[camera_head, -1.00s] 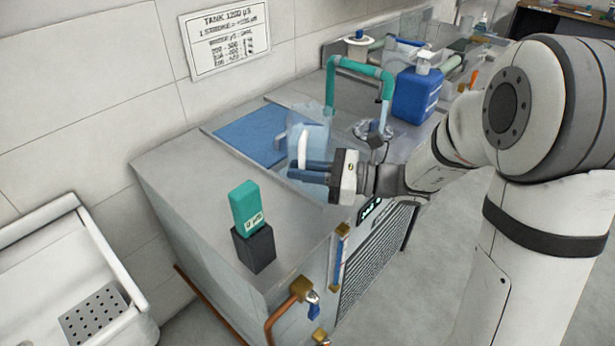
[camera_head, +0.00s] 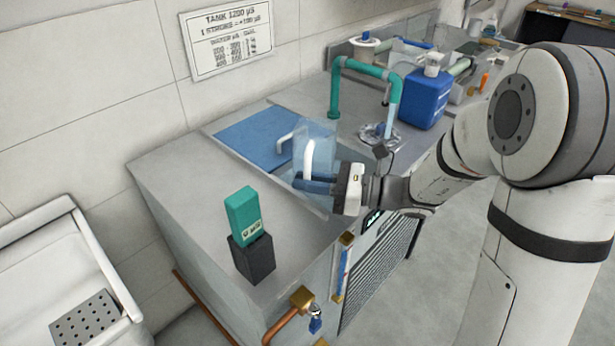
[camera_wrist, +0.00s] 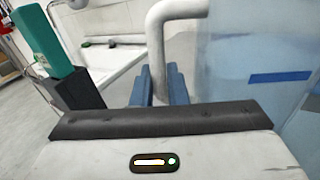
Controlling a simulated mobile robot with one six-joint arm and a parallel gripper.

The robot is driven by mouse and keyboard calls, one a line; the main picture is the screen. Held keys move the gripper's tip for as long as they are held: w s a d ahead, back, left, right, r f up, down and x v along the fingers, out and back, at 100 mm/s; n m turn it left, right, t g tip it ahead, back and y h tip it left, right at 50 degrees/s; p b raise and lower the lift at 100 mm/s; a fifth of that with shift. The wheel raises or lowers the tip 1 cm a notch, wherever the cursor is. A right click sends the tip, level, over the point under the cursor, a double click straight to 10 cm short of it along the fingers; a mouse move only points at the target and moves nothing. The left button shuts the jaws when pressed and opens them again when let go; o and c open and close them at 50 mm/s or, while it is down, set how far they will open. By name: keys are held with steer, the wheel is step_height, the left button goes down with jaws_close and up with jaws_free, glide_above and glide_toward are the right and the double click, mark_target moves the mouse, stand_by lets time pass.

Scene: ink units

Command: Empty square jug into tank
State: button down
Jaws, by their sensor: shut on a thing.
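The square jug (camera_head: 319,138) is clear and pale blue with a white handle (camera_head: 309,156). It is held above the counter unit, beside and partly over the tank's blue panel (camera_head: 252,138), and looks about upright. My gripper (camera_head: 314,184) is shut on the handle; its blue fingers lie either side of it in the wrist view (camera_wrist: 158,90). There the jug's clear wall (camera_wrist: 245,50) fills the right side, with a dark blue band. Whether liquid is inside is unclear. The tank's near edge is partly hidden by jug and gripper.
A teal meter (camera_head: 243,216) stands in a black holder (camera_head: 252,258) at the counter's near end. A white sink (camera_head: 60,270) is at left.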

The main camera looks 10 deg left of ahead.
mark_target(314, 146)
steer(key=shift+s+r+m+p, duration=0.35)
steer(key=shift+r+m+p, duration=0.45)
steer(key=shift+p, duration=0.45)
steer(key=shift+w+r+m+p, duration=0.1)
steer(key=shift+r+m+p, duration=1.4)
steer(key=shift+p, duration=1.2)
steer(key=shift+r+m+p, duration=0.85)
steer(key=shift+m+p, duration=1.25)
steer(key=shift+p, duration=0.6)
steer(key=shift+w+m+p, duration=0.15)
steer(key=shift+m+p, duration=0.15)
steer(key=shift+p, duration=0.1)
steer(key=shift+w+r+m+p, duration=0.15)
steer(key=shift+w+m+p, duration=0.65)
steer(key=shift+p, duration=1.1)
steer(key=shift+w+m+p, duration=0.85)
steer(key=shift+m+p, duration=0.55)
steer(key=shift+p, duration=0.45)
steer(key=shift+w+f+m+p, duration=0.25)
steer(key=shift+w+m+p, duration=0.35)
steer(key=shift+p, duration=0.15)
steer(key=shift+w+f+m+p, duration=0.25)
steer(key=shift+w+m+p, duration=0.35)
steer(key=shift+p, duration=0.1)
steer(key=shift+w+r+m+p, duration=0.3)
steer(key=shift+w+m+p, duration=0.4)
steer(key=shift+p, duration=0.3)
steer(key=shift+w+r+m+p, duration=0.3)
steer(key=shift+w+m+p, duration=0.2)
steer(key=shift+w+p, duration=0.4)
